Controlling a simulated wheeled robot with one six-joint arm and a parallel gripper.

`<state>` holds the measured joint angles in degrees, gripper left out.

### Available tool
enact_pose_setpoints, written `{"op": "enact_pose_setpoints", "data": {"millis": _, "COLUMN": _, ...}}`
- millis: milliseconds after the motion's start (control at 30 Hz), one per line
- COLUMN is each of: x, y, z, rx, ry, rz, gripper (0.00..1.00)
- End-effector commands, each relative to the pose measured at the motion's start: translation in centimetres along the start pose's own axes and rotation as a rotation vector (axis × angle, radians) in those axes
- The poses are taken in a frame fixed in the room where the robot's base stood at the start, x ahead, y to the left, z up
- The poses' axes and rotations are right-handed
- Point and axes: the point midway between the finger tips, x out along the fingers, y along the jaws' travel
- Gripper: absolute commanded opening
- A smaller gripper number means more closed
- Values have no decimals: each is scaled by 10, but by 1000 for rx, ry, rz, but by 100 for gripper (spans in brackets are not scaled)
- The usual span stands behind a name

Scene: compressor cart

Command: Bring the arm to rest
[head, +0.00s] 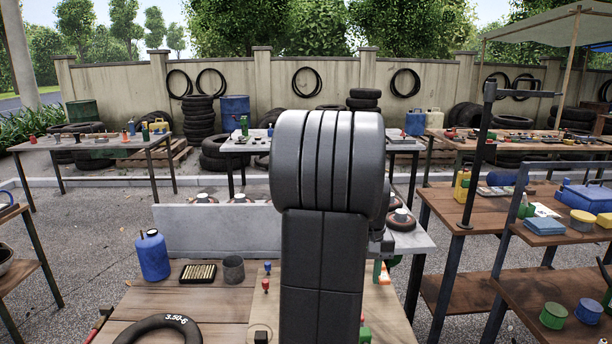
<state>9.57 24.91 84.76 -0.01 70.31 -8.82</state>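My arm fills the middle of the head view, with a thick dark grey ribbed joint above a broad upright link. It stands over the wooden bench (140,297) and hides part of it. My gripper's fingers cannot be made out; they are hidden behind the arm or out of view. A small dark part shows at the arm's right edge, and I cannot tell what it is. No held object is visible.
On the bench are a blue bottle (152,256), a tray of brass pieces (198,273), a grey cup (233,270) and a tyre marked 3.50-5 (160,328). A grey table (420,241) with wheels stands behind. Wooden shelves (455,214) stand right.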

Motion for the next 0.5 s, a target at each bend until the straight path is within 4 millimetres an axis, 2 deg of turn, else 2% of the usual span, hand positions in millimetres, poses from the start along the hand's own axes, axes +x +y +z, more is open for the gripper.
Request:
{"op": "enact_pose_setpoints", "data": {"millis": 100, "x": -26, "y": 0, "z": -1, "rx": 0, "ry": 5, "rz": 1, "gripper": 36}}
{"op": "enact_pose_setpoints", "data": {"millis": 500, "x": 60, "y": 0, "z": 1, "rx": 0, "ry": -6, "rz": -1, "gripper": 36}}
